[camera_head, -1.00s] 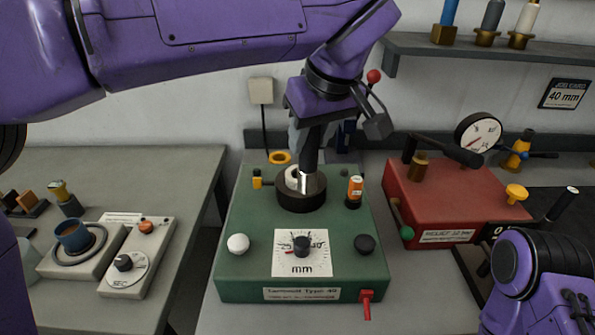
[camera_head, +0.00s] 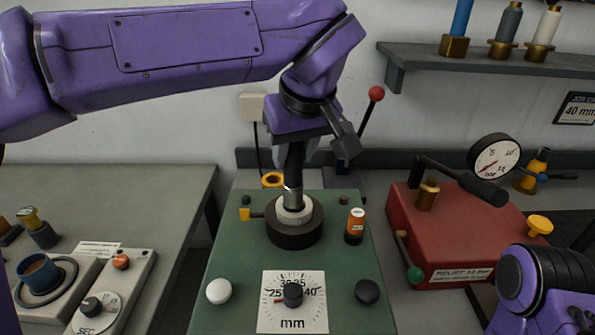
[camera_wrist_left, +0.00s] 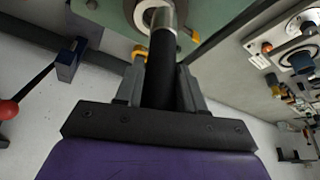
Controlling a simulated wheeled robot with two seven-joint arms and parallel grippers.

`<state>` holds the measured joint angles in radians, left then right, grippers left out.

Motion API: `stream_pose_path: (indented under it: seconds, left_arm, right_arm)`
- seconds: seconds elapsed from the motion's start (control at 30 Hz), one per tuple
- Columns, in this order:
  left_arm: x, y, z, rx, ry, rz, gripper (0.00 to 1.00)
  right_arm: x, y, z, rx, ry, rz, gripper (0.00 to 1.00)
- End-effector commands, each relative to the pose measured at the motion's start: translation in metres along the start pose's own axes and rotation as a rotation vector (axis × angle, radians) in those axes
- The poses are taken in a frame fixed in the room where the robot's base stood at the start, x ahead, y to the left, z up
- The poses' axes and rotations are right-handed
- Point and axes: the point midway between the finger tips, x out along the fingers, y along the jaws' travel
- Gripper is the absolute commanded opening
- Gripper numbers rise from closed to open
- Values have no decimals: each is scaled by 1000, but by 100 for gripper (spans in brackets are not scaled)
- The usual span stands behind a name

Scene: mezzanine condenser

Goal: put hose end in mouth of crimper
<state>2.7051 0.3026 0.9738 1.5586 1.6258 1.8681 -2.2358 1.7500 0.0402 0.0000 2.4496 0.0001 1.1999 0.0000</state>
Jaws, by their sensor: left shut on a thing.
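The crimper is a green machine (camera_head: 335,265) in the middle of the head view. Its mouth is a dark round ring (camera_head: 295,238) with a pale inner collar (camera_head: 294,211). My left gripper (camera_head: 289,160) is shut on the black hose and stands above the mouth. The hose (camera_head: 293,175) points down and ends in a silver ferrule (camera_head: 292,197), which appears at the pale collar; I cannot tell how deep it sits. In the left wrist view the hose (camera_wrist_left: 156,85) lies between the fingers, its silver end (camera_wrist_left: 160,17) overlapping the collar. My right gripper is not in view.
A red pump unit (camera_head: 450,225) with a gauge (camera_head: 494,158) stands to the right. A grey bench (camera_head: 130,205) with a timer box (camera_head: 115,290) is at left. A shelf (camera_head: 480,58) hangs at upper right.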

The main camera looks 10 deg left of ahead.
Motion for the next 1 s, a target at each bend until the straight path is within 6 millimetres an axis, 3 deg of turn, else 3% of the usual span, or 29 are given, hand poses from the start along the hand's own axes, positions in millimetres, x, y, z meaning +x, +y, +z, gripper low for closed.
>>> stream_pose_path:
  seconds: [0.1,0.27,0.43,0.67,0.7,0.77,1.0]
  left_arm:
    - [26,7,-6,1,-1,-1,2]
    - [38,8,-7,0,4,4,2]
    - [70,12,0,4,1,0,0]
    - [79,13,0,0,-1,0,0]
    - [79,13,1,1,-1,0,42]
    - [78,13,0,1,-1,0,62]
    - [78,13,0,0,0,2,64]
  right_arm:
    - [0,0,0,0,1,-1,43]
    - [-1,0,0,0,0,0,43]
    - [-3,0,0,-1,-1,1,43]
    - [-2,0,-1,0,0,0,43]
    - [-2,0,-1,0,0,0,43]
    - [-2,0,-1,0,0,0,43]
    - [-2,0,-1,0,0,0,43]
